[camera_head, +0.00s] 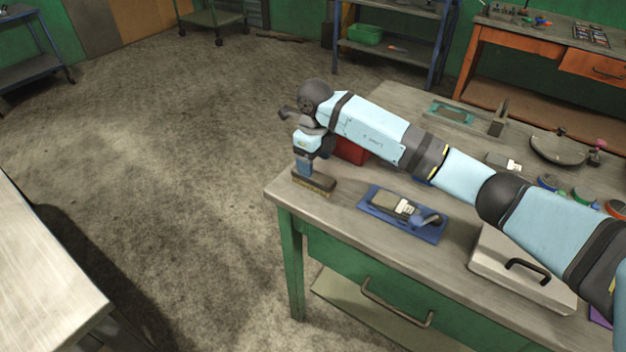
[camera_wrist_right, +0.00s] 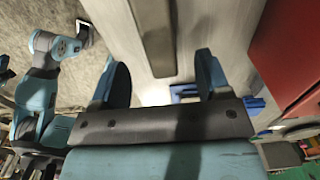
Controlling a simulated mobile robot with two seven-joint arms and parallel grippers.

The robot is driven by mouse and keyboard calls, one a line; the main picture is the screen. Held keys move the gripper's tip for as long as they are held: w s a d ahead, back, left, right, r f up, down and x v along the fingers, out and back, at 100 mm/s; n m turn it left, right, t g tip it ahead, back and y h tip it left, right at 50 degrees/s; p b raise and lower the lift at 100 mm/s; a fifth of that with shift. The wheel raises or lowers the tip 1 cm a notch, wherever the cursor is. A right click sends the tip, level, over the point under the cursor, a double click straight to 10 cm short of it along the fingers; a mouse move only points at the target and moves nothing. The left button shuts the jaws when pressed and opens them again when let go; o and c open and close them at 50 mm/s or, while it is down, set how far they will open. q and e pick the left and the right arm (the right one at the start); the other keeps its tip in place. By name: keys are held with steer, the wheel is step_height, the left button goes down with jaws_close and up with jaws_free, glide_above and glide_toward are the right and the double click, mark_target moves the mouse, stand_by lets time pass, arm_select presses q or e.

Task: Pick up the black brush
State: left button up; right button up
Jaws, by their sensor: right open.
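The black brush (camera_head: 314,182) lies at the near left corner of the workbench, its dark back up and tan bristles down. My right gripper (camera_head: 303,168) is just above it, pointing down. In the right wrist view the fingers (camera_wrist_right: 160,75) are spread apart with nothing between their tips. The brush's dark back (camera_wrist_right: 156,38) shows beyond the fingertips, roughly centred between them. Whether a finger touches it, I cannot tell. My left gripper is not clearly seen in either view.
A red box (camera_head: 351,151) stands close behind the brush, partly hidden by my right arm. A blue mat (camera_head: 431,233) with small items lies to the right. A beige case (camera_head: 500,262) with a black handle is farther right. The bench edge is close to the brush.

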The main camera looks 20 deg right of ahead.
mark_target(315, 175)
steer(key=shift+s+f, duration=0.1)
steer(key=shift+f, duration=2.65)
steer(key=c, duration=1.1)
